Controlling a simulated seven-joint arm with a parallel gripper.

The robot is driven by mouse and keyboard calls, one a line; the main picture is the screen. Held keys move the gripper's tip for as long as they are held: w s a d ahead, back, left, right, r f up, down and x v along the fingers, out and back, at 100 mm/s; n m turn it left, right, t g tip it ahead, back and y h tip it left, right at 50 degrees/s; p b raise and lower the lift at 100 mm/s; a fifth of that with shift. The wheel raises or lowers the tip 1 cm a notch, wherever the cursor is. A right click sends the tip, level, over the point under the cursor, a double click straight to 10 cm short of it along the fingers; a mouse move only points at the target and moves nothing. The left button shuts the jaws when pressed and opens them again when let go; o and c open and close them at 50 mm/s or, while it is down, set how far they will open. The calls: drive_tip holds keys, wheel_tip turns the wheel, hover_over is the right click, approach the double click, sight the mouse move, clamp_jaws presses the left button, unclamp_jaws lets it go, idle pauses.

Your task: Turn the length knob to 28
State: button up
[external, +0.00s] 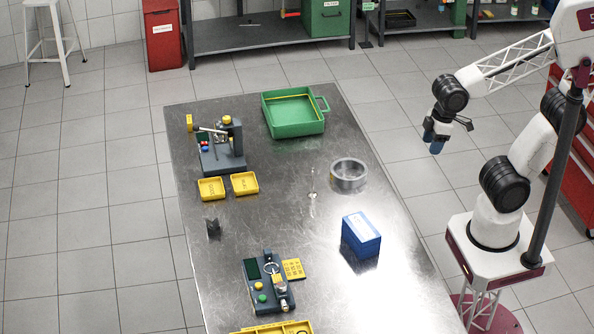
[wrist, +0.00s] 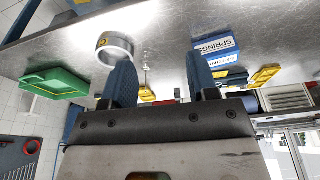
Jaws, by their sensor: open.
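Two dark grey machines with yellow knobs stand on the metal table; I cannot tell which bears the length knob. The back machine (external: 225,158) has a yellow knob (external: 227,119) on top, another yellow part (external: 189,123) at its left, and small red and blue buttons. The front machine (external: 258,286) has a dark screen, yellow and green round controls, a metal ring and a yellow key panel (external: 293,269). No number is readable. My gripper (external: 433,141) hangs beyond the table's right edge, far from both machines. Its blue fingers are apart and empty in the wrist view (wrist: 160,65).
A green bin (external: 294,130), a grey metal ring (external: 348,188) and a blue box (external: 361,240) labelled SPRINGS (wrist: 215,46) are on the table. Two yellow trays (external: 211,189) (external: 245,183) sit before the back machine. A yellow tray (external: 268,330) is at the front edge.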

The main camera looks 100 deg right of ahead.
drive_tip(key=w+d+r+m, duration=0.2)
drive_tip(key=w+r, duration=0.1)
drive_tip(key=w, duration=0.5)
drive_tip(key=w+d+r+m, duration=0.2)
drive_tip(key=w+d+r, duration=0.15)
drive_tip(key=w, duration=0.35)
drive_tip(key=m+g, duration=0.3)
drive_tip(key=m, duration=1.1)
hover_over(231, 121)
drive_tip(key=f, duration=0.5)
drive_tip(key=shift+s+a, duration=0.35)
drive_tip(key=shift+a, duration=0.05)
drive_tip(key=shift+w+d+f, duration=0.2)
drive_tip(key=shift+w+d, duration=0.1)
drive_tip(key=shift+d, duration=0.15)
drive_tip(key=shift+f, duration=0.1)
drive_tip(key=shift+f, duration=3.85)
